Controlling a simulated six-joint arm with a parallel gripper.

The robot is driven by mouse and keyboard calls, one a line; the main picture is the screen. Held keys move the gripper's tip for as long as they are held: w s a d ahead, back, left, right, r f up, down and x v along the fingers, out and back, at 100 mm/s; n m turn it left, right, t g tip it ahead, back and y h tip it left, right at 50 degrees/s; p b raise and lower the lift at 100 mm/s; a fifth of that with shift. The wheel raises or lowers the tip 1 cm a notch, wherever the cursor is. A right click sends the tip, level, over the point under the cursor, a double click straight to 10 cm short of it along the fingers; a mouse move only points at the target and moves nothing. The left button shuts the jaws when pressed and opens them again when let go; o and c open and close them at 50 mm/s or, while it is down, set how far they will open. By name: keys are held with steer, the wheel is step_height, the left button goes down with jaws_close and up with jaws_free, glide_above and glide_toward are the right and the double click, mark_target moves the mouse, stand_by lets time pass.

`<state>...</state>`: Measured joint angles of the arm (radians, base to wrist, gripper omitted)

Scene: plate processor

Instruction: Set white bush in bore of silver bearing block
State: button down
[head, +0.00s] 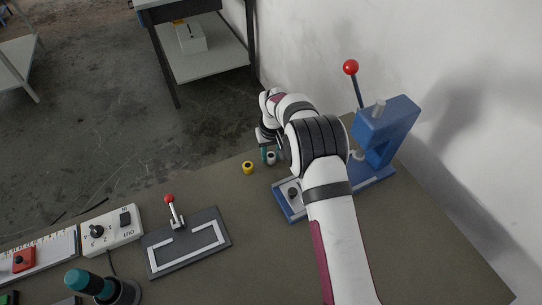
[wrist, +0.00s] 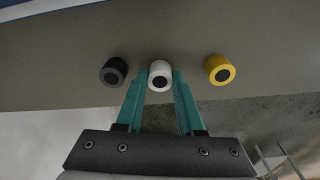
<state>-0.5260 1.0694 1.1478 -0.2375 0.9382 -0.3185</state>
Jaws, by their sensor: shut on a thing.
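My gripper (wrist: 159,80) has its two teal fingers shut on the white bush (wrist: 159,78), one on each side. In the head view the gripper (head: 271,156) is near the far table edge, with the white bush (head: 271,157) between its fingers. I cannot tell whether the bush still touches the table. A pale silver block (head: 283,194) with a dark round spot on top lies on the blue press base; it looks like the bearing block. My arm passes close beside it.
A yellow bush (head: 248,168) stands left of the gripper; it shows at right in the wrist view (wrist: 219,69). A black bush (wrist: 113,71) is on the other side. The blue press (head: 383,130) has a red-knobbed lever (head: 351,68). A lever gate plate (head: 188,243) and switch box (head: 112,228) lie left.

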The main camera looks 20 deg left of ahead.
mark_target(273, 157)
step_height(273, 157, up, 10)
steer(key=s+d+r, duration=0.1)
steer(key=s+d, duration=0.2)
steer(key=d, duration=0.4)
steer(key=s+d+r, duration=0.2)
steer(key=s+d, duration=0.2)
steer(key=d, duration=0.3)
steer(key=shift+n, duration=0.3)
steer(key=shift+w+f, duration=0.2)
steer(key=shift+f, duration=3.4)
steer(key=shift+f, duration=0.55)
jaws_free()
step_height(273, 157, up, 8)
